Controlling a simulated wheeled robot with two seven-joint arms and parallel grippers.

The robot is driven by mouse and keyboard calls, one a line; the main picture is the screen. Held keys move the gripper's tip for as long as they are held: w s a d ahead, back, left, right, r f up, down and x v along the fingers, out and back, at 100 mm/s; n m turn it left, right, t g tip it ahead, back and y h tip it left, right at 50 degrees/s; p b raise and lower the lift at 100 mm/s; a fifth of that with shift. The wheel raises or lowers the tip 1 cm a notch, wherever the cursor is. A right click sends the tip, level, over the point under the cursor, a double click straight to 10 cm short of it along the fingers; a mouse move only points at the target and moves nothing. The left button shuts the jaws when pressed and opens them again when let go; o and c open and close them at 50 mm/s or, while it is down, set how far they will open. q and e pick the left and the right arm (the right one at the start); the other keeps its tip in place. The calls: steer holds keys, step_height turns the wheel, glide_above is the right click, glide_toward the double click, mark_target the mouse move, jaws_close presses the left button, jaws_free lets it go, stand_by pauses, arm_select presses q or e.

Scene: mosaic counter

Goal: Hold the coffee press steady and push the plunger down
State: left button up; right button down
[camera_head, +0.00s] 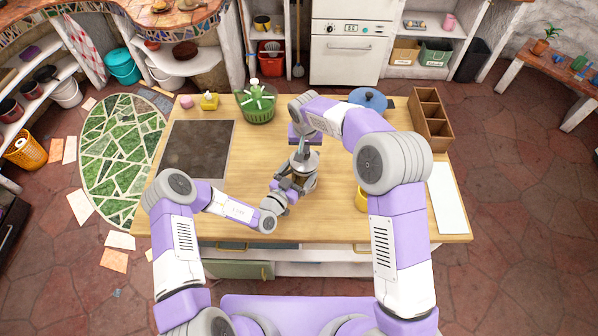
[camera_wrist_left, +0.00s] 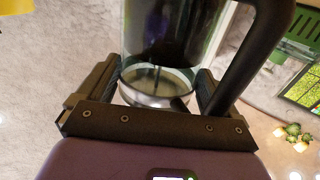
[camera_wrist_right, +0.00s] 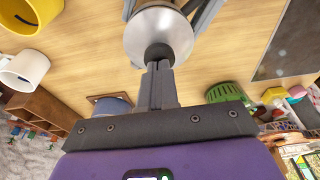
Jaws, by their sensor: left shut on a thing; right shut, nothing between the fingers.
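The coffee press (camera_head: 307,170) stands on the wooden counter (camera_head: 260,215), mostly screened by my arms in the head view. In the left wrist view, its glass body (camera_wrist_left: 165,35) shows dark contents, with a black handle (camera_wrist_left: 258,50) at the right. My left gripper (camera_wrist_left: 158,88) is shut on the glass body, one finger on each side. In the right wrist view, its silver lid (camera_wrist_right: 160,32) has a dark round plunger knob (camera_wrist_right: 158,53). My right gripper (camera_wrist_right: 158,66) is shut and empty, its fingertips at the knob. I cannot tell whether they touch, nor how high the plunger stands.
A yellow mug (camera_head: 361,199) stands right of the press, partly behind my right arm. A green bowl (camera_head: 256,106), a blue pot (camera_head: 368,99) and a wooden divided box (camera_head: 431,120) stand further back. A dark panel (camera_head: 197,152) lies left, a white board (camera_head: 446,198) right.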

steer(key=shift+r, duration=0.15)
steer(key=shift+r, duration=2.95)
arm_select(q)
steer(key=o, duration=1.5)
steer(key=shift+o, duration=0.2)
